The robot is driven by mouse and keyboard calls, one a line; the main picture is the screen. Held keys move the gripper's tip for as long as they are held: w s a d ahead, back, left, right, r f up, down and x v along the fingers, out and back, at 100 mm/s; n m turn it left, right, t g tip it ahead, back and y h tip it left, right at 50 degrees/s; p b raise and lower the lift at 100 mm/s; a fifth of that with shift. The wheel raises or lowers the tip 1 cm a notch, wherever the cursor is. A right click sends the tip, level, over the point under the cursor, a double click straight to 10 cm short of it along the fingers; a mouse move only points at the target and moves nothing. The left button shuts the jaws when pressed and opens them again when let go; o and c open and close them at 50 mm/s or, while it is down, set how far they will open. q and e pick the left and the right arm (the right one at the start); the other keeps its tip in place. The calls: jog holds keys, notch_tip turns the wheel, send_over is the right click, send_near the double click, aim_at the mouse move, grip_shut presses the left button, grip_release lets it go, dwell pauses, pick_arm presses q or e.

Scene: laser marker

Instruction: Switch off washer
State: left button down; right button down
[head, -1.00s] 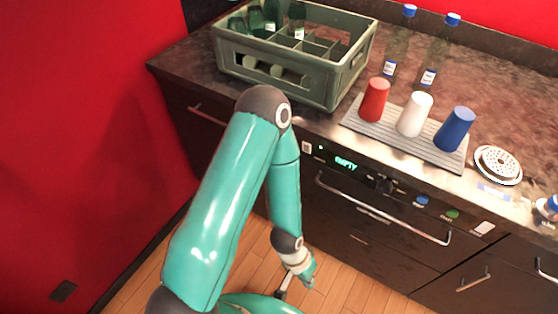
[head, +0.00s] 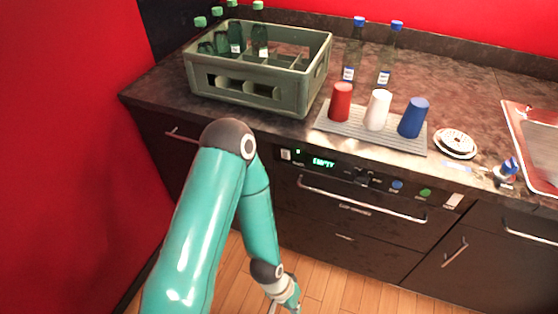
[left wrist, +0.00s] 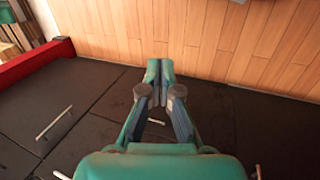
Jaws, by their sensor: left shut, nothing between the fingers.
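The washer (head: 340,225) is built into the dark cabinet front, with a long metal handle (head: 362,203) across it. Its control strip has a green lit display (head: 323,162) reading EMPTY, a dark knob (head: 362,178), a blue button (head: 397,185), a green button (head: 426,193) and a white switch (head: 285,154) at the left end. My left gripper (head: 284,306) hangs low in front of the cabinet, below the panel and apart from it. The left wrist view shows its fingers (left wrist: 159,82) together and empty. My right gripper is not in view.
A green bottle crate (head: 245,98) stands on the counter. Red (head: 341,102), white (head: 377,110) and blue (head: 412,118) cups stand upside down on a grey mat (head: 340,127). Two bottles (head: 352,52) stand behind them. A sink (head: 535,150) is at the right. Wooden floor (head: 345,295) lies in front.

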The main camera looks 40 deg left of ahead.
pick_arm(q)
jog(key=w+a+r+n+t+y+b, duration=0.1)
jog(key=w+a+n+t+b, duration=0.35)
jog(key=w+b, duration=0.5)
jog(key=w+a+r+n+t+y+b, duration=0.15)
jog(key=w+a+n+t+b, duration=0.35)
jog(key=w+b, duration=0.5)
jog(key=s+a+r+n+t+y+b, duration=0.2)
jog(key=a+r+n+t+y+b, duration=0.1)
jog(key=r+b, duration=0.4)
jog(key=s+a+r+n+t+y+b, duration=0.2)
jog(key=a+r+n+t+b, duration=0.4)
jog(key=b, duration=0.3)
jog(key=shift+s+a+r+y, duration=0.35)
jog(key=shift+a+y, duration=0.1)
jog(key=shift+a, duration=0.4)
jog(key=p, duration=0.9)
send_near(285, 153)
jog(key=x, duration=0.7)
